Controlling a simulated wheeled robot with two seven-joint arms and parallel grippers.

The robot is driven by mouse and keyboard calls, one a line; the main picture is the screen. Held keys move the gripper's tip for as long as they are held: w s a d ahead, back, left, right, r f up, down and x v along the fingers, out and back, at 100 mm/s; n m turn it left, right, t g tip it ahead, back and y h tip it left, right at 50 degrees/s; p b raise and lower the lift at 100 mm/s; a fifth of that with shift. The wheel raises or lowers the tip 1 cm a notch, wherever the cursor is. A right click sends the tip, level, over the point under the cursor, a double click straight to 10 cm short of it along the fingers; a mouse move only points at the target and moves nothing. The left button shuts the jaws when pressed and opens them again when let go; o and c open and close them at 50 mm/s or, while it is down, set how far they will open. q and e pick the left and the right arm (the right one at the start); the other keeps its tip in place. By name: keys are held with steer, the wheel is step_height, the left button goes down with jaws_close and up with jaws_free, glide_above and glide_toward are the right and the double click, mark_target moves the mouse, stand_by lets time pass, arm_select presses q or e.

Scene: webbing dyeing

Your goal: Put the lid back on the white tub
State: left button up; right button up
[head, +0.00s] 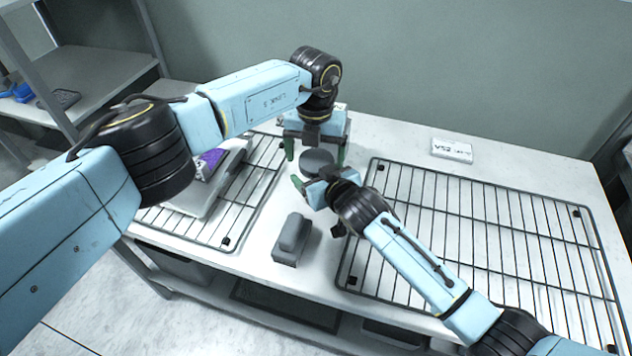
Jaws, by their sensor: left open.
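My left gripper (315,155) points down at the back middle of the white table, with its green fingers apart. A dark grey round piece (317,160) shows between and just in front of these fingers; I cannot tell whether it is the lid, or whether the fingers touch it. My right gripper (304,186) reaches in from the right, just in front of the round piece. One green finger shows at its left end; its jaw opening is unclear. I cannot make out the white tub; the grippers and arms cover part of this area.
A grey block with a raised top (291,240) stands near the front edge. Wire racks (480,230) lie on the right and left (262,175). A purple-marked packet (210,162) sits on a pale device at left. A white labelled box (452,150) is at the back right.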

arm_select(q)
steer(key=shift+s+d, duration=0.1)
steer(key=shift+d, duration=0.1)
steer(key=shift+r, duration=2.35)
steer(key=shift+c, duration=0.4)
steer(key=shift+a+r, duration=0.1)
steer(key=shift+r, duration=0.15)
steer(key=shift+r+n, duration=1.45)
steer(key=shift+n, duration=0.25)
steer(key=shift+f, duration=4.05)
